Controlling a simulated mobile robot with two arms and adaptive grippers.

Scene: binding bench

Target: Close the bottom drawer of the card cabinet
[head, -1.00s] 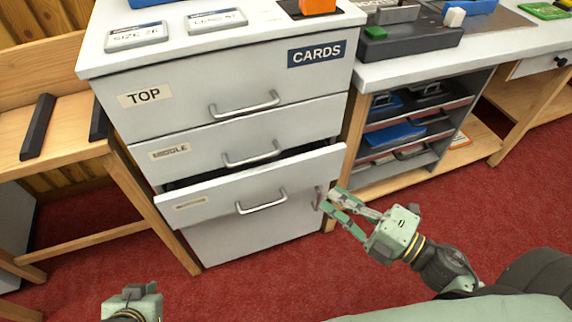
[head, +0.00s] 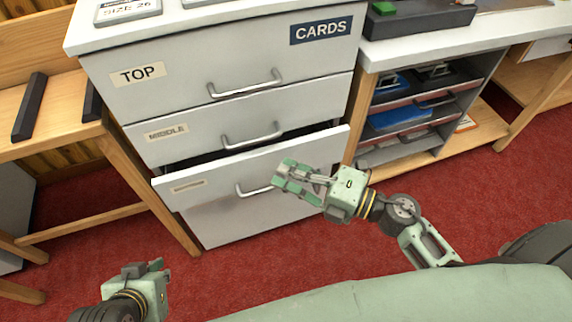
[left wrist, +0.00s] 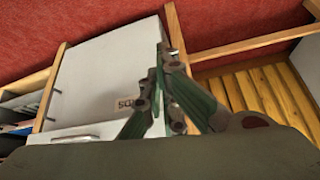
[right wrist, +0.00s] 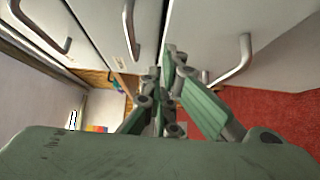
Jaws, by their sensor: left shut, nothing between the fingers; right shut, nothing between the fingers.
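The white card cabinet (head: 232,67) stands in the middle of the head view, with TOP, MIDDLE and bottom drawers. The bottom drawer (head: 215,186) is pulled partway out, with a dark gap above its front. The top drawer (head: 190,92) and middle drawer (head: 195,136) look shut. My right gripper (head: 279,179) is shut and empty, in front of the bottom drawer and over the right end of its handle (head: 245,190); I cannot tell whether it touches. The handle also shows in the right wrist view (right wrist: 236,62). My left gripper (left wrist: 165,95) is shut and empty, low and away from the cabinet.
A wooden bench (head: 60,115) stands left of the cabinet. A shelf unit with trays (head: 410,118) under a white worktop (head: 440,45) stands right of it. The red floor (head: 330,245) in front of the cabinet is clear apart from my arms.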

